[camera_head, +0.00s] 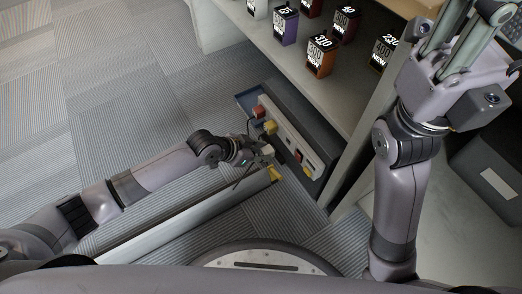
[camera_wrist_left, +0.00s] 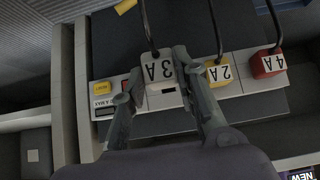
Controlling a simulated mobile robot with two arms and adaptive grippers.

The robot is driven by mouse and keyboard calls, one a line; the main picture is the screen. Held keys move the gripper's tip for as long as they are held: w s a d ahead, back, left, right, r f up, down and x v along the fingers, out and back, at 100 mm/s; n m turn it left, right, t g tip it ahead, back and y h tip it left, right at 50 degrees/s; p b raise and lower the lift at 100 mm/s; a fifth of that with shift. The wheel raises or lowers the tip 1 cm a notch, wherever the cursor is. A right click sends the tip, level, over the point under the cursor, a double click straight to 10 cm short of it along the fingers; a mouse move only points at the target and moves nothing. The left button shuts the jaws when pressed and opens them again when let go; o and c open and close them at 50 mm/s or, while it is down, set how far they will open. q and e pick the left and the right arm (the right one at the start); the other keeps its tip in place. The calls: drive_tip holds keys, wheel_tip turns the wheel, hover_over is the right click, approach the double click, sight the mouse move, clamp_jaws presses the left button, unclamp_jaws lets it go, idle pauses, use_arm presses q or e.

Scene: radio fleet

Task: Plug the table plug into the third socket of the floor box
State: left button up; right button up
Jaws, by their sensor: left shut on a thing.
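The floor box (camera_head: 286,137) is a pale strip on a dark base beside the shelf; it also shows in the left wrist view (camera_wrist_left: 242,86). My left gripper (camera_head: 258,157) is shut on a white plug (camera_wrist_left: 161,68) labelled 3A, its fingers on either side of it. The plug is over the strip, beside a yellow plug (camera_wrist_left: 218,73) labelled 2A and a red plug (camera_wrist_left: 267,64) labelled 4A. I cannot tell whether the white plug is seated. My right gripper (camera_head: 462,35) is raised at the upper right, fingers apart and empty, tips partly cut off.
Dark cords rise from the plugs. A shelf (camera_head: 255,38) with several labelled boxes (camera_head: 320,53) stands behind. Carpet (camera_head: 120,100) at the left is clear.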

use_arm(q)
drive_tip(key=shift+w+d+r, duration=0.1)
drive_tip(key=shift+w+d, duration=0.05)
drive_tip(key=shift+d, duration=0.15)
drive_tip(key=shift+w+d+b, duration=0.25)
drive_tip(key=shift+w+d, duration=0.35)
drive_tip(key=shift+d, duration=0.2)
drive_tip(key=shift+w+d+b, duration=0.25)
drive_tip(key=shift+w+d, duration=0.35)
drive_tip(key=shift+d, duration=0.2)
drive_tip(key=shift+p, duration=0.35)
drive_tip(key=shift+p, duration=0.55)
drive_tip(key=shift+w+d, duration=0.4)
drive_tip(key=shift+d, duration=0.15)
idle(1.2)
